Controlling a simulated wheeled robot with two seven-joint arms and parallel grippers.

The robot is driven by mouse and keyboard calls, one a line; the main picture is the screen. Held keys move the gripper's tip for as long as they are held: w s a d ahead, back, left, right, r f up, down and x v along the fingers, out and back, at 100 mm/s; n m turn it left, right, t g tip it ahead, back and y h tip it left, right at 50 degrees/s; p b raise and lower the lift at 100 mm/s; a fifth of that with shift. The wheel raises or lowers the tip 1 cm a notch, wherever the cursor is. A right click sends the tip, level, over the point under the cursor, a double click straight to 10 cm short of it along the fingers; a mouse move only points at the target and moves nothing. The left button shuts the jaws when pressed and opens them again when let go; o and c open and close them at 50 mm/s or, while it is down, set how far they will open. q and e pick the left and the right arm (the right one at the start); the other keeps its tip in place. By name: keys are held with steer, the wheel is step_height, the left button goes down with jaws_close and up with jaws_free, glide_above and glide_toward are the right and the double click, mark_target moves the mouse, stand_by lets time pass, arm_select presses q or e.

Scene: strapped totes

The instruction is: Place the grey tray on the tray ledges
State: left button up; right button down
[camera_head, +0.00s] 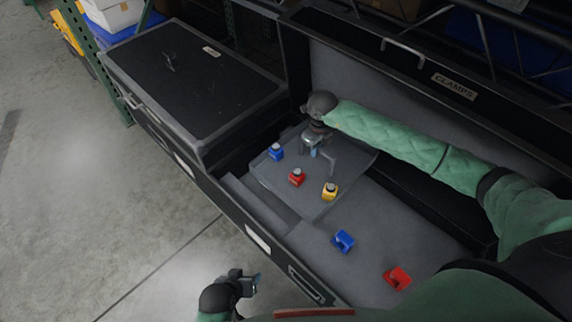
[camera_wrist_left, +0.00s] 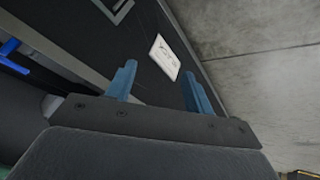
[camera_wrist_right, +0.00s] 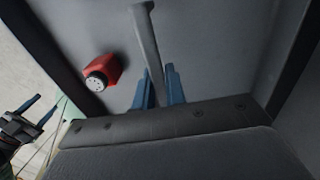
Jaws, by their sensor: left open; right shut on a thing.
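The grey tray (camera_head: 345,163) is a flat grey panel inside the open black tote (camera_head: 262,228), near its left end. A blue clamp (camera_head: 277,152), a red clamp (camera_head: 297,177) and a yellow clamp (camera_head: 330,190) are on it. My right gripper (camera_head: 314,152) is shut on the tray's grey handle (camera_wrist_right: 150,50), which stands between its blue fingers in the right wrist view. Whether the tray touches the ledges cannot be told. My left gripper (camera_head: 256,282) is open and empty, outside the tote's front wall; its fingers (camera_wrist_left: 160,88) are spread.
Another blue piece (camera_head: 343,241) and red piece (camera_head: 397,277) lie on the grey surface at the tote's right. The raised lid (camera_head: 450,85) marked CLAMPS stands behind. A closed black case lid (camera_head: 190,85) is at the left. Concrete floor (camera_head: 80,220) is clear in front.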

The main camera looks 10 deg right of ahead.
mark_target(285, 159)
steer(key=w+a+f, duration=0.1)
steer(key=a+f, duration=0.1)
steer(key=a, duration=0.1)
steer(key=w+a+f+p, duration=0.1)
steer(key=w+a+f, duration=0.1)
steer(key=a, duration=0.1)
steer(key=w+a+f, duration=0.1)
steer(key=a+f, duration=0.1)
steer(key=a, duration=0.1)
steer(key=shift+w+a, duration=0.25)
steer(key=shift+w, duration=0.1)
steer(key=shift+a+f, duration=0.15)
steer(key=shift+f, duration=0.25)
step_height(285, 159, down, 3)
steer(key=shift+f+p, duration=0.2)
steer(key=shift+p, duration=0.35)
steer(key=c, duration=1.5)
jaws_free()
steer(key=shift+f, duration=0.1)
arm_select(q)
step_height(285, 159, up, 8)
steer(key=shift+s+a+r+g, duration=0.25)
steer(key=shift+s+a+g, duration=0.05)
steer(key=shift+s+g, duration=0.1)
arm_select(e)
steer(key=shift+o, duration=0.2)
arm_select(q)
steer(key=shift+r, duration=0.1)
